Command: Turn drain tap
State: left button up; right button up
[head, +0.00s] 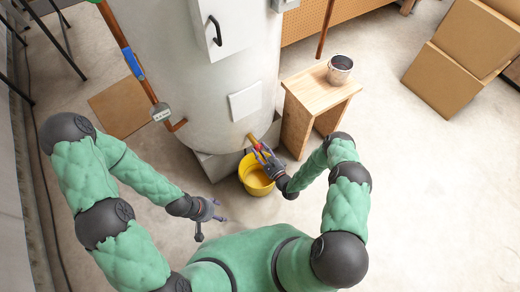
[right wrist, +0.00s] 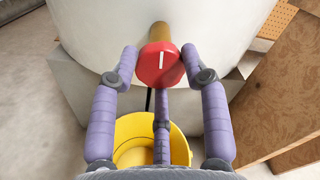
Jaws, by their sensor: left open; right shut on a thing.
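The drain tap is a red knob (right wrist: 159,64) with a white line on its face, on a brass stub (right wrist: 159,32) coming out of the white tank (right wrist: 85,25). The white line stands near upright in the right wrist view. My right gripper (head: 262,153) is at the tap low on the tank, and its purple fingers (right wrist: 160,75) are shut around the knob, one each side and one below. My left gripper (head: 208,218) is open and empty, low over the floor, to the left of the tap and apart from it.
A yellow bucket (head: 248,182) stands below the tap. A wooden stool (head: 318,88) with a metal can (head: 340,68) stands right of the tank. A copper pipe (head: 117,37) runs down the tank's left side. Cardboard boxes (head: 440,82) lie at right.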

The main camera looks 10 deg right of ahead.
jog(key=shift+n, duration=0.6)
jog(key=shift+n, duration=1.2)
jog(key=shift+n, duration=0.6)
jog(key=o, duration=0.5)
jog(key=shift+o, duration=0.3)
